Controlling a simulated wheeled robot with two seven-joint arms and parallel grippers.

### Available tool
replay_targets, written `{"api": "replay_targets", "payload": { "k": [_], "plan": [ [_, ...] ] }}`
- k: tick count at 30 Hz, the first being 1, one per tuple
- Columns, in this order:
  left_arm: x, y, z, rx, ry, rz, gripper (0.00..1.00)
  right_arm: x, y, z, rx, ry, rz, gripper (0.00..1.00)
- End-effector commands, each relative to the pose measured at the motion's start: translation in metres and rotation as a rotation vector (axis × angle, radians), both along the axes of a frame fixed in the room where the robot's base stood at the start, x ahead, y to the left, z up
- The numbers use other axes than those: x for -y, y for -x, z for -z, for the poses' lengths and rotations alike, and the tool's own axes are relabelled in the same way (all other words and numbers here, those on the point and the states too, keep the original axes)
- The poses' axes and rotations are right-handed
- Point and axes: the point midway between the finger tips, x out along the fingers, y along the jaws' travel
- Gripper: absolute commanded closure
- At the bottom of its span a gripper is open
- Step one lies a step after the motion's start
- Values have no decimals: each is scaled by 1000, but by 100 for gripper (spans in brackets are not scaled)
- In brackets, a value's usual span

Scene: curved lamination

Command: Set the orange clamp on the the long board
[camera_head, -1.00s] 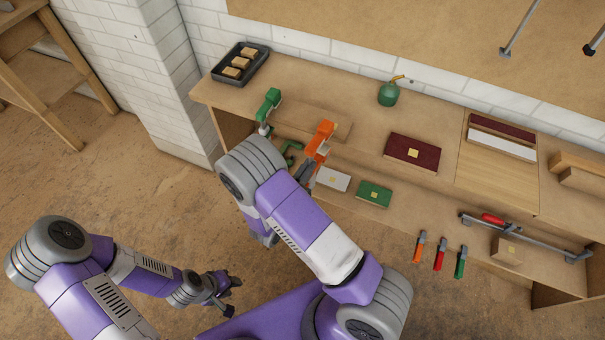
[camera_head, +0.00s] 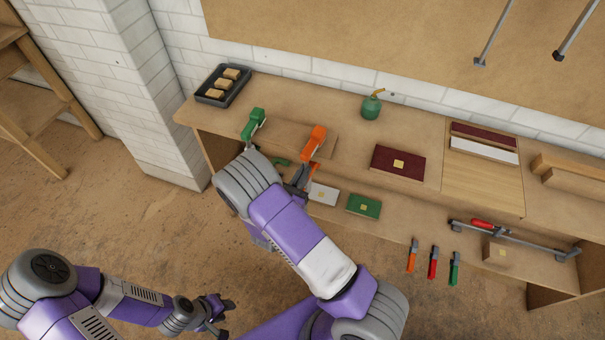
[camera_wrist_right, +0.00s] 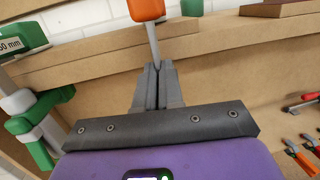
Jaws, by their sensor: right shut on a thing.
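The orange clamp (camera_head: 314,141) is in my right gripper (camera_head: 300,178), near the right end of the long board (camera_head: 325,143). In the right wrist view, my right gripper (camera_wrist_right: 158,78) is shut around the clamp's grey metal shaft (camera_wrist_right: 153,47). The orange part (camera_wrist_right: 146,9) shows above it, cut by the frame edge. The wood edge of the long board (camera_wrist_right: 110,48) runs behind. I cannot tell whether the clamp touches the board. A green clamp (camera_head: 253,122) stands at the board's left end. My left gripper (camera_head: 220,312) is low at the left, empty, with fingers apart.
A black tray (camera_head: 205,97) with wooden blocks sits at the bench's far left.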

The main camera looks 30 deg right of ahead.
Motion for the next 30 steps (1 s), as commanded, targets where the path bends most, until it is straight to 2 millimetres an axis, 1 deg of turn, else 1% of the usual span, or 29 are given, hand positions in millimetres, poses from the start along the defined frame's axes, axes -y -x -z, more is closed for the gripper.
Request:
{"api": "replay_targets", "payload": {
  "k": [2,3,5,6,9,16,19,23,30],
  "plan": [
    [0,0,0,0,0,0,63,0,0,-2,4,4,1,100],
    [0,0,0,0,0,0,63,0,0,-2,4,4,0,91],
    [0,0,0,0,0,0,63,0,0,-1,3,3,0,82],
    [0,0,0,0,0,0,63,0,0,-1,3,3,0,76],
    [0,0,0,0,0,0,63,0,0,-1,2,2,0,63],
    [0,0,0,0,0,0,63,0,0,1,-3,-2,-1,63],
    [0,0,-1,0,0,0,63,-4,2,1,-3,-2,-3,63],
    [0,0,-4,0,0,0,63,-19,11,3,-3,-1,-6,63],
    [0,0,-8,0,0,0,63,-52,32,7,0,1,-4,63]
  ]
}}
